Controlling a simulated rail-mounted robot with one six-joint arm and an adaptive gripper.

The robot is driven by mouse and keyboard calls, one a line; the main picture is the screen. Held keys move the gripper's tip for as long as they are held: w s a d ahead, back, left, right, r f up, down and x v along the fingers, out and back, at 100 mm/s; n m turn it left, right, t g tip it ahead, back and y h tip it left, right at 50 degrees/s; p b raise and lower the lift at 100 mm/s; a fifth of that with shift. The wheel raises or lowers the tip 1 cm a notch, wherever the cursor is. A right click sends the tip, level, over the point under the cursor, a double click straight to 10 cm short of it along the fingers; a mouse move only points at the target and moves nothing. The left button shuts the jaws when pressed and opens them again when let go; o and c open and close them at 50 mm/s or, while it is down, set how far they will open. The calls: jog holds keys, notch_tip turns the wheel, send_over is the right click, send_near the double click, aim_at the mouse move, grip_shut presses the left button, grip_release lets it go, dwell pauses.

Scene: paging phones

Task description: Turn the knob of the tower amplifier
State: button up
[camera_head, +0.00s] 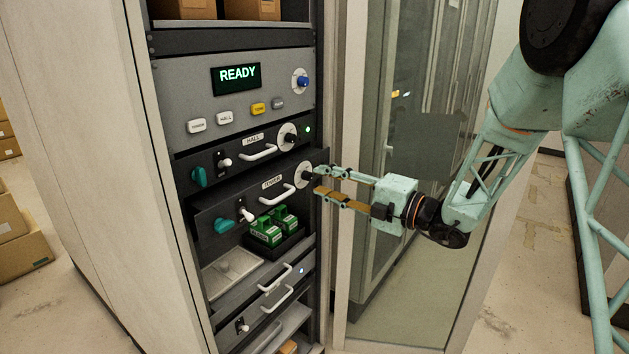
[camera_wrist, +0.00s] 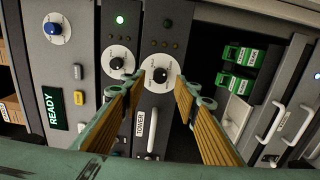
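The tower amplifier (camera_head: 240,200) is a dark panel labelled TOWER in the rack, with a white handle, a teal knob at its left and a white toggle switch. Its round dark knob on a white dial is at its right end (camera_head: 306,174), and shows in the middle of the wrist view (camera_wrist: 160,75). My gripper (camera_head: 317,181) is open in front of this knob. In the wrist view the fingertips (camera_wrist: 159,84) stand apart on either side of the dial, with a gap to the knob on each side. Whether the tips reach the knob's depth is unclear.
The hall amplifier (camera_head: 240,158) sits just above, its knob (camera_wrist: 117,64) close to my left fingertip in the wrist view, its green light lit. A READY display (camera_head: 237,76) is higher. Green blocks (camera_head: 268,233) sit below. A glass door (camera_head: 420,200) stands open at the right.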

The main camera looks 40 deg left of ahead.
aim_at(310, 177)
jog(key=shift+a, duration=1.85)
jog(key=shift+c, duration=0.7)
jog(key=c, duration=0.7)
